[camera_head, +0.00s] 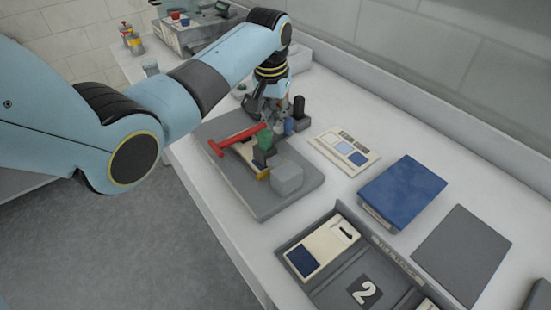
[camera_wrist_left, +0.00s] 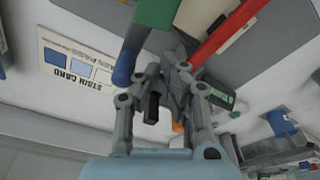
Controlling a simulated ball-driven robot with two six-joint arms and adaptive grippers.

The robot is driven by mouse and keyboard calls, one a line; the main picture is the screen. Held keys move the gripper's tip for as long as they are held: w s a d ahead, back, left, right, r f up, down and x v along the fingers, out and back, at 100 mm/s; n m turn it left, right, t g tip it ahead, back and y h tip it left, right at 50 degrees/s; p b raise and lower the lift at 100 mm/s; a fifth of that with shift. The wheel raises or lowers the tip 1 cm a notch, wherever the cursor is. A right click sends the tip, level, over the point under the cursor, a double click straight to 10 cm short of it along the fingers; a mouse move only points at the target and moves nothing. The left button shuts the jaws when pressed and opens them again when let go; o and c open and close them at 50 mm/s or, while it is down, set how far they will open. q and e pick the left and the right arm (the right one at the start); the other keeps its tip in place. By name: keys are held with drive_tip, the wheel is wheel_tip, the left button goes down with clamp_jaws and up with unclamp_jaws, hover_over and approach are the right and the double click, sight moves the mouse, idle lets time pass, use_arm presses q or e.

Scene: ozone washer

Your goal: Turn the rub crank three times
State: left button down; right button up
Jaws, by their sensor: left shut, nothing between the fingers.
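A grey fixture base (camera_head: 250,205) lies on the bench, carrying a red bar (camera_head: 237,139), a green part (camera_head: 264,138) and a light grey block (camera_head: 287,177). A small blue upright knob (camera_head: 289,126) stands beside the green part, and I take it for the crank handle. My left gripper (camera_head: 272,115) is shut and empty, just left of the knob and behind the green part. Its fingers also show in the wrist view (camera_wrist_left: 174,64). My right gripper is not in view.
A stain card (camera_head: 345,150), a blue pad (camera_head: 403,192) and a dark grey pad (camera_head: 463,255) lie to the right. A tray (camera_head: 345,268) marked 2 is in front. A grey machine (camera_head: 190,38) stands at the back left.

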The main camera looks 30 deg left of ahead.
sight(289, 121)
use_arm(q)
drive_tip(key=shift+d+p, duration=0.45)
drive_tip(key=shift+d, duration=0.75)
drive_tip(key=shift+s+d+r+p, duration=0.1)
drive_tip(key=shift+d+p, duration=0.5)
drive_tip(key=shift+d, duration=0.2)
drive_tip(key=shift+s+d, duration=0.15)
drive_tip(key=shift+d, duration=0.25)
